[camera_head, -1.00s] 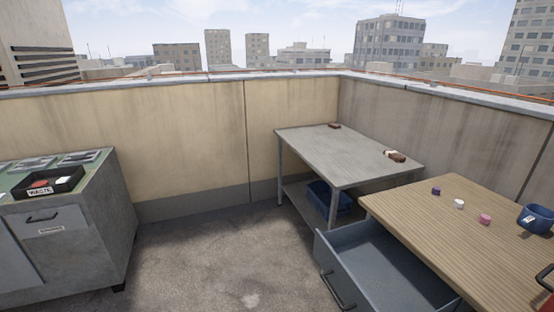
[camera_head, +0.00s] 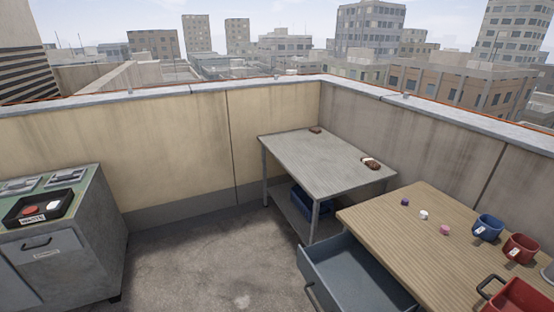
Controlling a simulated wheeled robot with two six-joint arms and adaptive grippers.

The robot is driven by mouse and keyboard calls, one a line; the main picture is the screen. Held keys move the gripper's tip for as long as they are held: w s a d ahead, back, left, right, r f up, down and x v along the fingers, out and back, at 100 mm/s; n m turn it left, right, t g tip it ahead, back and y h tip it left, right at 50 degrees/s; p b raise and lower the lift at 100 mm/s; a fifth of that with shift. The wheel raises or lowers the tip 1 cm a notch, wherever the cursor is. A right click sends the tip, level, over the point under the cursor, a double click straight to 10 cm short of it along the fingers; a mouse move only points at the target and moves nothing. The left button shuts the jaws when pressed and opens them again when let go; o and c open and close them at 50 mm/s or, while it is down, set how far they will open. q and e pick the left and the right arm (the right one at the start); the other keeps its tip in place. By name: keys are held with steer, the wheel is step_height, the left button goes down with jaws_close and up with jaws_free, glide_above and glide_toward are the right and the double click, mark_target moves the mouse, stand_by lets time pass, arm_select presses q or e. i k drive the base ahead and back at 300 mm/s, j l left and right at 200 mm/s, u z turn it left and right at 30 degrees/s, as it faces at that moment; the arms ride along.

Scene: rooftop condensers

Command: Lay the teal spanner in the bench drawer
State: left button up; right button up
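The bench drawer (camera_head: 350,277) is pulled open below the wooden bench (camera_head: 430,230) at the lower right. Its visible grey floor is bare, and its near right part is cut by the frame edge. I see no teal spanner in this view. Neither of my grippers is in view.
A grey metal table (camera_head: 325,160) with brown items on top and a blue crate (camera_head: 303,202) below stands in the corner. A grey cabinet (camera_head: 75,240) with a black waste tray (camera_head: 62,204) is at left. Blue (camera_head: 487,228) and red (camera_head: 520,248) mugs stand on the bench. Floor between is clear.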

mark_target(355, 286)
steer(key=z, duration=2.3)
steer(key=l+u, duration=0.2)
steer(key=u, duration=0.3)
steer(key=i+l+u, duration=0.1)
steer(key=l+u, duration=0.15)
steer(key=u, duration=0.25)
steer(key=l+u, duration=0.25)
steer(key=u, duration=0.25)
steer(key=l+u, duration=0.2)
steer(key=u, duration=0.3)
